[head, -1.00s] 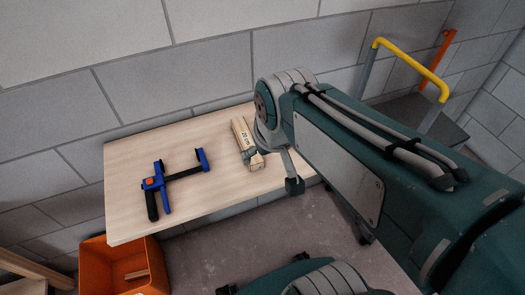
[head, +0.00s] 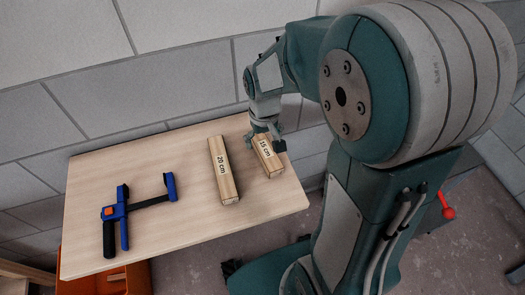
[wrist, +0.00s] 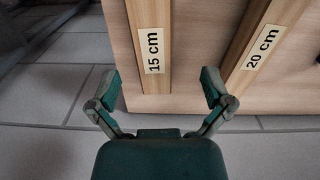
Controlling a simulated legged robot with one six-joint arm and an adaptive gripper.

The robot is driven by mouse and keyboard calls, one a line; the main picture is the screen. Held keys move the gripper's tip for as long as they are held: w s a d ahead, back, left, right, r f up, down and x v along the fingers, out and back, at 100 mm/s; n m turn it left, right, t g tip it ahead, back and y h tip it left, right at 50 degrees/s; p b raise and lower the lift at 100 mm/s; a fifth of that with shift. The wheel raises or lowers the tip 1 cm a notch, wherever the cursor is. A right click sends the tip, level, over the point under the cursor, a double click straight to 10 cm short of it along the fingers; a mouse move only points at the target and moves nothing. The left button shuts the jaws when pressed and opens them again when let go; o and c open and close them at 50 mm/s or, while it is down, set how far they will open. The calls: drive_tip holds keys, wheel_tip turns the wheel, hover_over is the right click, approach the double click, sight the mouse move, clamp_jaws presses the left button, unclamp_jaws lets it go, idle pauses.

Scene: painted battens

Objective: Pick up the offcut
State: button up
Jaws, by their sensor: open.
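Two pale wooden pieces lie on the table, and neither label says "offcut". The shorter one, marked 15 cm (head: 265,150), lies at the table's right side; it also shows in the wrist view (wrist: 152,45). The longer one, marked 20 cm (head: 222,168), lies to its left and shows at the right of the wrist view (wrist: 264,42). My gripper (head: 264,140) is at the 15 cm piece. In the wrist view my gripper (wrist: 161,85) is open, its fingertips on either side of that piece's near end. I cannot tell the remaining height or any contact.
A blue and black clamp (head: 123,215) lies on the left of the wooden table (head: 165,170). An orange bin (head: 75,265) stands below its front left edge, partly hidden. A block wall (head: 180,60) runs behind the table. A red knob (head: 447,212) shows at right.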

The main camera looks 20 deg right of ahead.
sight(267, 151)
drive_tip(key=f, duration=0.2)
drive_tip(key=d+f, duration=0.1)
drive_tip(key=f, duration=0.2)
drive_tip(key=shift+d+f, duration=0.1)
drive_tip(key=shift+d, duration=0.1)
drive_tip(key=shift+a+f, duration=0.1)
drive_tip(key=shift+f, duration=0.1)
drive_tip(key=shift+a, duration=0.4)
drive_tip(key=shift+c, duration=1.3)
drive_tip(key=c, duration=1)
drive_tip(key=shift+d, duration=0.3)
